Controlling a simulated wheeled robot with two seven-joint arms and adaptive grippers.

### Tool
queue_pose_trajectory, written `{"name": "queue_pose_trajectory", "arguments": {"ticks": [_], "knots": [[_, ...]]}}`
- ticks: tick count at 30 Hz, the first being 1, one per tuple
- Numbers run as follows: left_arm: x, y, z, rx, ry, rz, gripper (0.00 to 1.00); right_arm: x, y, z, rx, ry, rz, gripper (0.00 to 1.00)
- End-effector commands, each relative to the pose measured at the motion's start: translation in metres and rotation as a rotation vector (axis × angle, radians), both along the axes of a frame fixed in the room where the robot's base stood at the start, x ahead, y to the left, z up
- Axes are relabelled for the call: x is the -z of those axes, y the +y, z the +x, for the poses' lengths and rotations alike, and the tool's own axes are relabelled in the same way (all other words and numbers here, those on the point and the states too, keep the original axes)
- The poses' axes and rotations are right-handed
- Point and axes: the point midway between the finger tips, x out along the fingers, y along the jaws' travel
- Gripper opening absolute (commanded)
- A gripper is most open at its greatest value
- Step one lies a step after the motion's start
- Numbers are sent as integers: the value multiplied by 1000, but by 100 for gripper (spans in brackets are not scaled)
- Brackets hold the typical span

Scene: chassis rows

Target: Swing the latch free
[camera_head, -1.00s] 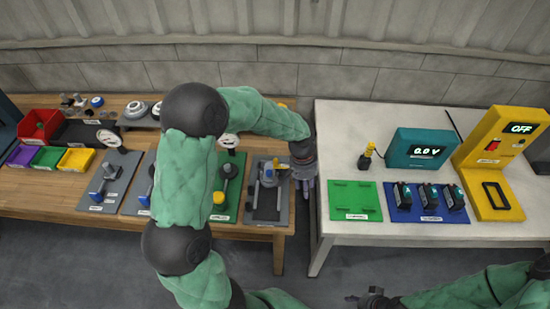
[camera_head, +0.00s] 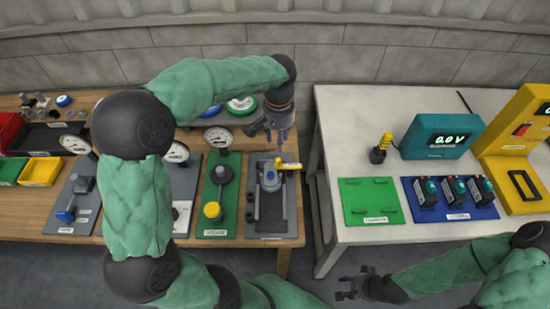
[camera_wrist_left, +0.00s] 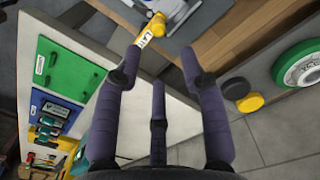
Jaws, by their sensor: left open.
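The latch (camera_head: 287,166) is a yellow labelled bar. It sits at the upper right of a grey clamp body on a dark grey chassis plate (camera_head: 275,227) at the right end of the wooden table. In the left wrist view, the yellow latch (camera_wrist_left: 151,30) shows at the top, just beyond the fingertips. My left gripper (camera_head: 277,146) points down just above and behind the latch, its purple fingers apart. In the left wrist view, my left gripper (camera_wrist_left: 160,52) is open with nothing between the fingers. My right gripper (camera_head: 346,289) is low in front of the white table, fingers apart and empty.
Past a gap, the white table (camera_head: 335,120) holds a green plate (camera_head: 370,203), a blue tray (camera_head: 450,212) and a teal meter (camera_head: 437,136). My left arm hides part of the wooden table.

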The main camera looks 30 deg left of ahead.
Motion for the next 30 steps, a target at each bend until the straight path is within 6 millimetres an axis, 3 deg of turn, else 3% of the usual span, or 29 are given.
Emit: {"name": "queue_pose_trajectory", "arguments": {"ticks": [18, 30], "knots": [[92, 0, 0, -1, 1, -1, 42, 32, 0, 0, 0, 0, 0, 40], [105, 0, 0, 0, 0, -1, 42, 36, 0, 0, 0, 0, 0, 40]]}}
